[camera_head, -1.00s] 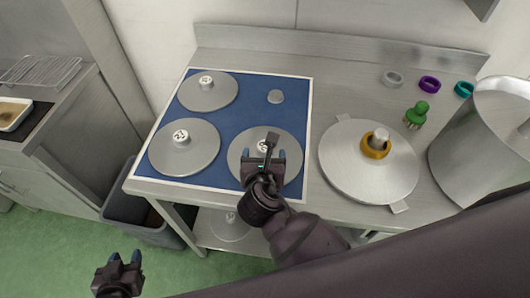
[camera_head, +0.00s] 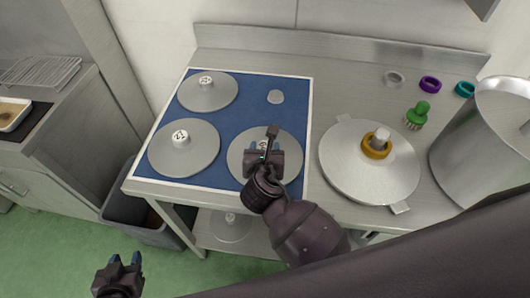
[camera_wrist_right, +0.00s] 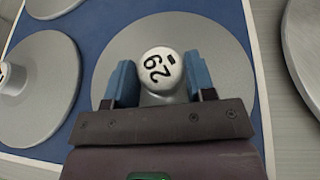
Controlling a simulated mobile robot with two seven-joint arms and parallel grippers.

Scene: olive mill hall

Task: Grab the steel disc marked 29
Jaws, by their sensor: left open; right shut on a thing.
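The steel disc marked 29 (camera_wrist_right: 222,70) lies flat at the front right of the blue mat; its knob (camera_wrist_right: 160,70) carries the number. It also shows in the head view (camera_head: 291,165), partly hidden by my right gripper. My right gripper (camera_head: 264,155) is over this disc, its blue fingers shut on the knob from both sides, as the right wrist view (camera_wrist_right: 160,82) shows. The disc seems to rest on the mat. My left gripper (camera_head: 125,260) is open and empty, low at the left, over the floor.
Two similar discs lie at the front left (camera_head: 202,155) and back left (camera_head: 222,95) of the blue mat (camera_head: 240,105). Right are a large plate with an orange ring (camera_head: 376,150), a green brush (camera_head: 417,115) and a steel pot (camera_head: 485,140).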

